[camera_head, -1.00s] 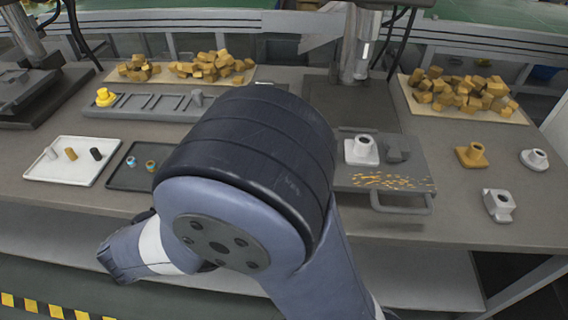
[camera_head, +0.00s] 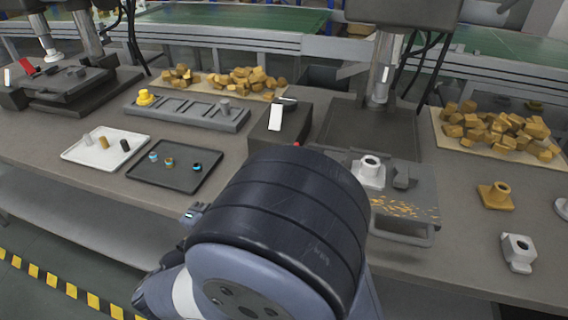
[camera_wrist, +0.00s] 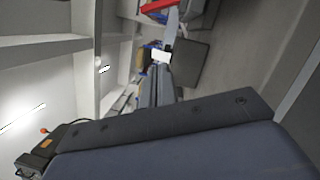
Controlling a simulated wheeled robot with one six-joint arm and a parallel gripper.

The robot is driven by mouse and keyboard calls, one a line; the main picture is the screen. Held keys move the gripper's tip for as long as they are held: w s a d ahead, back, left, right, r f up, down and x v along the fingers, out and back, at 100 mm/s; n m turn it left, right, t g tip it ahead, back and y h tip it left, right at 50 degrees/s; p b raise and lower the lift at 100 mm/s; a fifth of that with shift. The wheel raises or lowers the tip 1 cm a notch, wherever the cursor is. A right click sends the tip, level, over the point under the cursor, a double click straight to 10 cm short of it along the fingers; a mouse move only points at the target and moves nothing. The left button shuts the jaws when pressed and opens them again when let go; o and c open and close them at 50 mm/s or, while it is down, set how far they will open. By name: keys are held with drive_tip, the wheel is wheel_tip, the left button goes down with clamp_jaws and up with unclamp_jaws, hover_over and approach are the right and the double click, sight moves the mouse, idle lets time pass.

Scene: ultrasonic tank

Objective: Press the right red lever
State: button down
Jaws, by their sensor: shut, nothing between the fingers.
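A small red piece (camera_head: 296,144), likely the right red lever, shows just above my arm in the head view; my arm hides most of it. It is beside a dark box with a white plate (camera_head: 276,117). Another red lever (camera_head: 25,66) stands on the left press at the far left.
My arm blocks the bench's front middle. A white tray (camera_head: 75,158), a dark tray (camera_head: 150,180) and a slotted grey rack (camera_head: 232,124) are left of the box. A press column (camera_head: 381,85) stands behind right. Brown blocks (camera_head: 490,130) lie at the right.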

drive_tip(key=w+d+r, duration=0.3)
drive_tip(key=w+d, duration=0.4)
drive_tip(key=d, duration=0.1)
drive_tip(key=shift+d+p, duration=0.3)
drive_tip(key=shift+p, duration=0.15)
drive_tip(key=shift+d+r+m+b, duration=0.2)
drive_tip(key=shift+d+m+b, duration=0.05)
drive_tip(key=shift+m+b, duration=0.75)
drive_tip(key=m+b, duration=0.2)
drive_tip(key=d+m+g+b, duration=0.1)
drive_tip(key=m+b, duration=0.1)
drive_tip(key=b, duration=0.1)
drive_tip(key=d+r+m+b, duration=0.1)
drive_tip(key=b, duration=0.2)
drive_tip(key=shift+s+m+g, duration=0.4)
drive_tip(key=shift+d+r, duration=0.1)
drive_tip(key=shift+r, duration=0.35)
